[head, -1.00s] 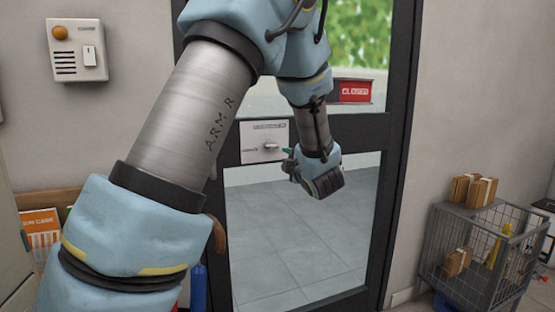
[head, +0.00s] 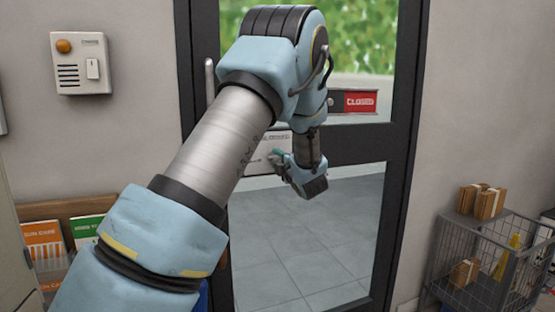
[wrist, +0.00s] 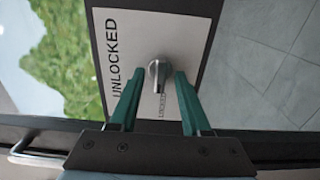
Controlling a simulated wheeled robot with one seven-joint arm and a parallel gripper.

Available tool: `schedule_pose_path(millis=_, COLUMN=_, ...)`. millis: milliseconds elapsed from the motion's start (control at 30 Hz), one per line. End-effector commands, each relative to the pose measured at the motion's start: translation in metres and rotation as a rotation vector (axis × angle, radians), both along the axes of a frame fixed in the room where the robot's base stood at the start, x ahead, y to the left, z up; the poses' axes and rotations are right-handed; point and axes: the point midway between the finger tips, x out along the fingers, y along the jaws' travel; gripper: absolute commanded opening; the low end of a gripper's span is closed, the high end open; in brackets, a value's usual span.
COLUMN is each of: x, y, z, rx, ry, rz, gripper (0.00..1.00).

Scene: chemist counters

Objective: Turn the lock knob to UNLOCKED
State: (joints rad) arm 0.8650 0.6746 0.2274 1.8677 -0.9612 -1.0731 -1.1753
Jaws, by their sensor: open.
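The lock knob (wrist: 157,75) is a small grey metal lever on a white plate (wrist: 190,30), seen close in the wrist view. "UNLOCKED" is printed large on the plate left of the knob. Smaller lettering below the knob is partly unreadable. My gripper (wrist: 157,80) is open, with one green finger on each side of the knob. I cannot tell whether either finger touches it. In the head view my gripper (head: 277,161) is at the white plate (head: 256,162) on the glass door, and the knob is hard to make out there.
The dark-framed door (head: 408,130) carries a red CLOSED sign (head: 361,102) and a vertical handle (head: 210,80). A wire cart (head: 490,262) with boxes stands at right. A leaflet rack (head: 95,207) is at lower left. A wall panel (head: 82,75) hangs at upper left.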

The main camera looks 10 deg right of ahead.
Motion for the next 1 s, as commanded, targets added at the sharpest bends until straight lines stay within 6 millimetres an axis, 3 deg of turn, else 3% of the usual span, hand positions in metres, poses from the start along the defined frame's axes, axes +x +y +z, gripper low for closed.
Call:
schedule_pose_path(millis=267, x=0.0011, y=0.0000, z=-0.0004, rx=0.000, ry=0.000, rz=0.000, gripper=0.46)
schedule_pose_path(millis=667, x=0.0008, y=0.0001, z=-0.0004, rx=0.000, ry=0.001, rz=0.000, gripper=0.01)
schedule_pose_path(millis=1000, x=0.0007, y=0.0000, z=-0.0005, rx=0.001, ry=0.001, rz=0.000, gripper=0.00)
